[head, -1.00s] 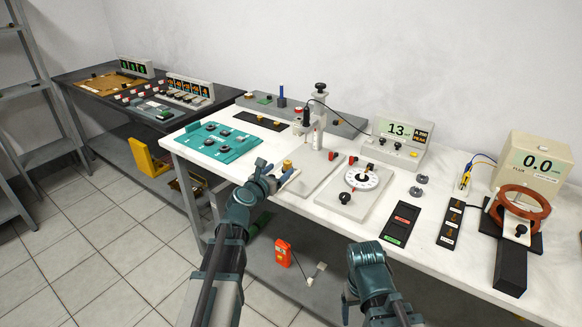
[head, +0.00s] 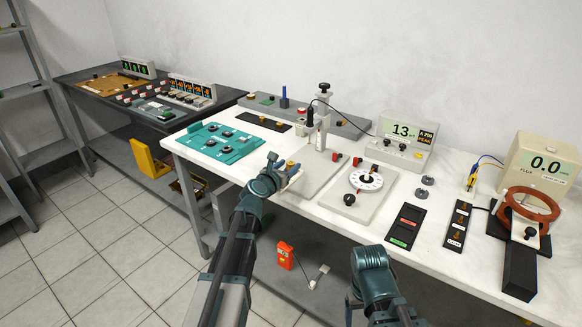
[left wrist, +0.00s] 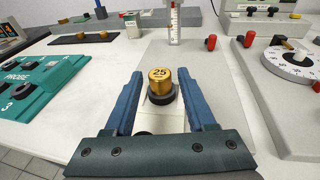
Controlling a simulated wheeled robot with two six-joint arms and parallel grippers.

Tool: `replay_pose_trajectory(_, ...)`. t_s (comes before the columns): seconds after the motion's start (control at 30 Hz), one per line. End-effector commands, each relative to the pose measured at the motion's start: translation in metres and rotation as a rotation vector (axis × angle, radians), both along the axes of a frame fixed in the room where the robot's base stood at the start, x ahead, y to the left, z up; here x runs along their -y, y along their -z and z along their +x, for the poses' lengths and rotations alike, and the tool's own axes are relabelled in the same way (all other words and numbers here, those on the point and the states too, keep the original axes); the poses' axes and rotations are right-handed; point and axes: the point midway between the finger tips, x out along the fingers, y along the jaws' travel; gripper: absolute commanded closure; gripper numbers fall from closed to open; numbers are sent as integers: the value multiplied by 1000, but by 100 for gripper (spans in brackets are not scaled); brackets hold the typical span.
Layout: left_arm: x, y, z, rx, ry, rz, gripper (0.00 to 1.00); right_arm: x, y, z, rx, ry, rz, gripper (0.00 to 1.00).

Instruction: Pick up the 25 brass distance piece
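The brass distance piece (left wrist: 160,76) is a short gold cylinder marked 25. It stands upright on a dark round foot over a white strip near the table's front edge. It also shows small in the head view (head: 290,163). My left gripper (left wrist: 160,84) is open, with one blue finger on each side of the piece. A gap shows between the piece and each finger; I see no contact. In the head view the left gripper (head: 289,174) partly hides the spot below the piece. My right gripper (head: 352,302) hangs low in front of the table, its fingers unclear.
A teal probe board (head: 218,143) lies left of the gripper. A grey stand plate (head: 317,172) with an upright column is behind and right, beside a white dial (head: 366,180). More brass pieces lie on a black strip (left wrist: 84,39) farther back.

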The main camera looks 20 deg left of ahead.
Motion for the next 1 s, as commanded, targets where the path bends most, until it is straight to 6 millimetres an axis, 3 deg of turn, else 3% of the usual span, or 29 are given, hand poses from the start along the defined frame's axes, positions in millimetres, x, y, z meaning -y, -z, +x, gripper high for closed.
replay_pose_trajectory(0.03,0,0,0,0,0,0,55,0,0,0,0,0,0,21)
replay_pose_trajectory(0.3,0,0,0,0,0,0,100,0,0,0,0,0,0,21)
replay_pose_trajectory(0.73,-1,-2,0,0,0,-1,100,0,-2,0,0,0,0,21)
replay_pose_trajectory(1.0,-5,-23,0,1,2,-2,100,0,-23,0,0,0,0,21)
